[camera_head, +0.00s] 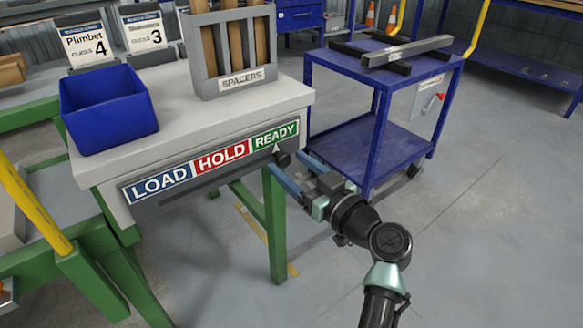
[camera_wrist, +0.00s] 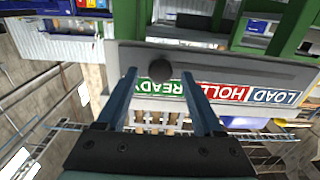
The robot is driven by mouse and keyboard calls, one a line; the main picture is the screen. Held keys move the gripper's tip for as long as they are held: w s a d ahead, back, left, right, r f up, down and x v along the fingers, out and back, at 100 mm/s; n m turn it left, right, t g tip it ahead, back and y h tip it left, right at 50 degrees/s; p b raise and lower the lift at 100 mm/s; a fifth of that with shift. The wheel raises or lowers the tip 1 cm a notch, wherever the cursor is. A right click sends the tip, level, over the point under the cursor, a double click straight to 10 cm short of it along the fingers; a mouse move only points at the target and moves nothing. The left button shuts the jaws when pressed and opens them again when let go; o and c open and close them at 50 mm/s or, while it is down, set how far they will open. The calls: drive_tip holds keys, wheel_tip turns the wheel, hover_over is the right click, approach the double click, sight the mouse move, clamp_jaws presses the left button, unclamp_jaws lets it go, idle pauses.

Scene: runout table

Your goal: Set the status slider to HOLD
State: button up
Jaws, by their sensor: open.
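The status slider's black knob (camera_head: 283,159) sits at the right end of its slot, under the green READY label (camera_head: 275,137), with a white pointer above it. The red HOLD label (camera_head: 220,155) is in the middle and the blue LOAD label (camera_head: 156,184) at the left. My gripper (camera_head: 285,172) is open in front of the panel, close to the knob. In the wrist view, which appears upside down, the knob (camera_wrist: 160,71) lies between the two blue fingers, near their tips. I cannot tell whether a finger touches it.
The white-topped table (camera_head: 160,95) carries a blue bin (camera_head: 108,105) and a SPACERS rack (camera_head: 240,84). A blue cart (camera_head: 372,150) with a metal bar (camera_head: 405,50) stands close on the right. A green table leg (camera_head: 276,235) is below the panel. Floor at right is clear.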

drive_tip(key=shift+w+a, duration=0.2)
clamp_jaws()
idle(0.3)
idle(1.1)
